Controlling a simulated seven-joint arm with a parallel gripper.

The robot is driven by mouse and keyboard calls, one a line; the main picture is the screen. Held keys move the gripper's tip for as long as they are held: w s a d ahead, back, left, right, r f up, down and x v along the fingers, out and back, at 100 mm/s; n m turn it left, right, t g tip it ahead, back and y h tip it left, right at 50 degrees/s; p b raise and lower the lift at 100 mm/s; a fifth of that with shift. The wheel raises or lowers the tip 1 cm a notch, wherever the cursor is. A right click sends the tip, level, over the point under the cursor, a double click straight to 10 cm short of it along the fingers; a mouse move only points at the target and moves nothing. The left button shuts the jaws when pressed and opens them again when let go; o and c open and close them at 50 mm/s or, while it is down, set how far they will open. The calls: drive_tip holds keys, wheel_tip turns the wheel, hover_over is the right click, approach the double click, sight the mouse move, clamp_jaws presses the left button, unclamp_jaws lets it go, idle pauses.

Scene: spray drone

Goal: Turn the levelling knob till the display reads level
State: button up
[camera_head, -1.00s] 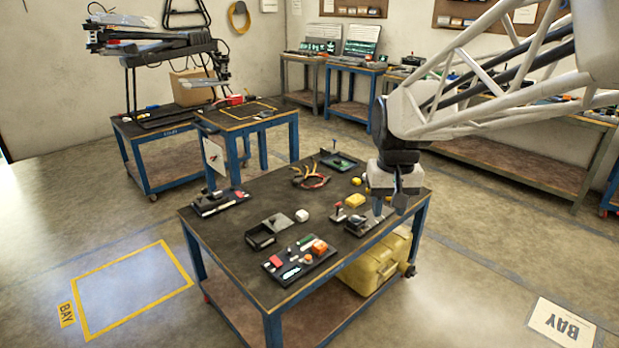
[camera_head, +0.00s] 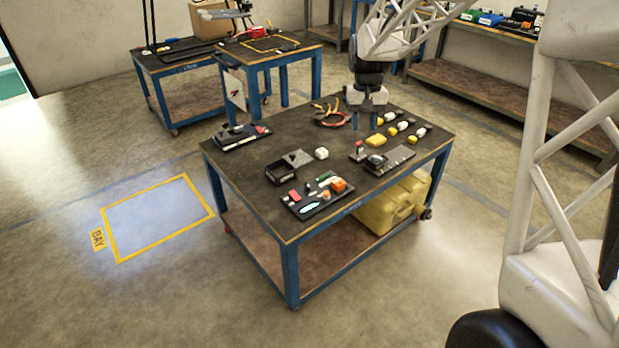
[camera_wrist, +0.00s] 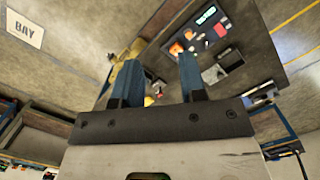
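A dark control panel (camera_head: 297,210) lies near the front edge of the worktable. It carries an orange knob (camera_head: 338,185), a red part (camera_head: 293,194), small green and tan parts, and a pale lit display (camera_head: 309,208). The display's reading is too small to make out. I cannot tell for sure which part is the levelling knob. The panel also shows upside down in the wrist view, with its display (camera_wrist: 206,15) and orange part (camera_wrist: 176,48).
On the worktable (camera_head: 230,160) are an open black tray (camera_head: 283,172), a white block (camera_head: 321,153), a lever unit (camera_head: 395,158), yellow blocks (camera_head: 376,140), a cable coil (camera_head: 330,116) and another device (camera_head: 241,136). A yellow case (camera_head: 390,205) sits below.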

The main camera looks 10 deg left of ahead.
drive_tip(key=w+a+f+g, duration=0.2)
drive_tip(key=w+a+f, duration=0.7)
drive_tip(key=w+f, duration=0.5)
drive_tip(key=n+h, duration=0.1)
approach(308, 183)
wheel_tip(308, 183, down, 2)
drive_tip(key=shift+f+g, duration=0.1)
drive_tip(key=shift+g, duration=0.3)
drive_tip(key=shift+x, duration=3.9)
drive_tip(key=shift+s, duration=0.1)
drive_tip(key=shift+c, duration=0.4)
clamp_jaws()
